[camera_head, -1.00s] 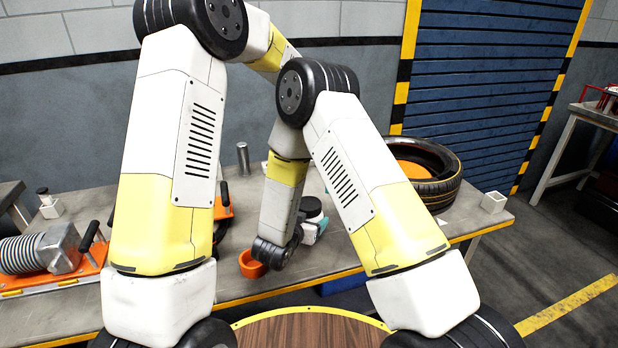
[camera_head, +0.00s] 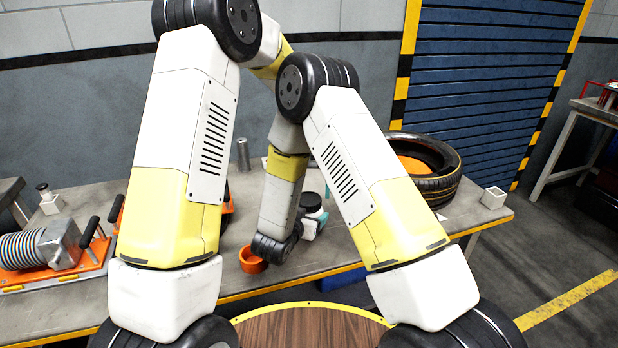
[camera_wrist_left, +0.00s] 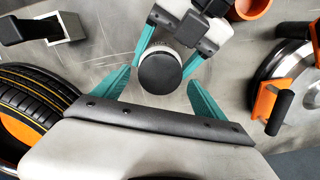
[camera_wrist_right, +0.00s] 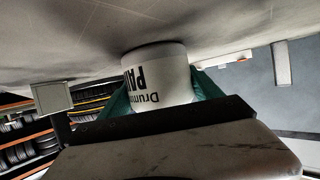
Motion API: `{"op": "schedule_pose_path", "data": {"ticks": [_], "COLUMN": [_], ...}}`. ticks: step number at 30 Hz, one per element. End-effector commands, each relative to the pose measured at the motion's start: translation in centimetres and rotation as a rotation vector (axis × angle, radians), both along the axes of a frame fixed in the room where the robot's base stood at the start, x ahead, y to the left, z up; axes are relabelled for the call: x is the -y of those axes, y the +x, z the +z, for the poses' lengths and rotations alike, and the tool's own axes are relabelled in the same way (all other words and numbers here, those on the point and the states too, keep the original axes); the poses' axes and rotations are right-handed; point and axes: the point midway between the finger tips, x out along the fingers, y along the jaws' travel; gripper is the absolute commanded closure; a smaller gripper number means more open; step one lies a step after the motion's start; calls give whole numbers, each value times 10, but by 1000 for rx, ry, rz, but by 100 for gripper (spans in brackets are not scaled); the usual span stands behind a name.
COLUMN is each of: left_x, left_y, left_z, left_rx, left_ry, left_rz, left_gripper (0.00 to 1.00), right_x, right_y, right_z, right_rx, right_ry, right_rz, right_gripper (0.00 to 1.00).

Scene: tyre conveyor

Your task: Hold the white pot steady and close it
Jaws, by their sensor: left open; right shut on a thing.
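The white pot (camera_wrist_right: 158,78), with dark print on its side, is between the teal fingers of my right gripper (camera_wrist_right: 160,90) in the right wrist view. The right gripper is shut on it. A round black lid (camera_wrist_left: 160,73) covers the pot's top as seen from above in the left wrist view; I cannot tell how tightly it sits. It also shows in the head view (camera_head: 311,202). My left gripper (camera_wrist_left: 159,82) is open, its teal fingers spread on either side of the lid with gaps. In the head view my right arm hides most of it.
An orange cup (camera_head: 252,260) stands near the table's front edge, close to my right wrist. A tyre (camera_head: 432,172) lies on the right, with a small white square holder (camera_head: 493,198) beyond it. Orange-based equipment (camera_head: 60,268) stands on the left.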

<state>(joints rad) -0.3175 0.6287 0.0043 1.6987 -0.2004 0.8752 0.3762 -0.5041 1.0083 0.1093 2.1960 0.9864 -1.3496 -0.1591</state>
Motion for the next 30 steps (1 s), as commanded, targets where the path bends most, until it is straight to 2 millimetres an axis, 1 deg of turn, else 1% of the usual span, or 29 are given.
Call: {"op": "schedule_pose_path", "data": {"ticks": [1,6,9,17,18,23,27,30], "left_x": [0,-1,0,0,0,0,0,0], "left_y": [0,0,0,0,0,0,0,0], "left_z": [-8,-23,-26,-27,-27,-27,-26,-26], "left_rx": [-3,-2,0,1,0,0,1,1], "left_ry": [1,1,1,1,1,1,1,1], "left_rz": [0,0,0,0,0,0,0,-4], "left_gripper": [18,18,18,18,26,57,84,85], "right_x": [0,0,0,0,0,0,0,0], "right_y": [0,0,0,0,0,0,0,0], "right_z": [1,1,1,1,1,1,1,1], "right_rx": [2,2,2,2,2,2,2,2], "right_ry": [0,0,0,0,0,0,0,0], "right_rz": [0,0,0,0,0,0,0,0], "right_gripper": [100,100,100,100,100,100,100,100]}}
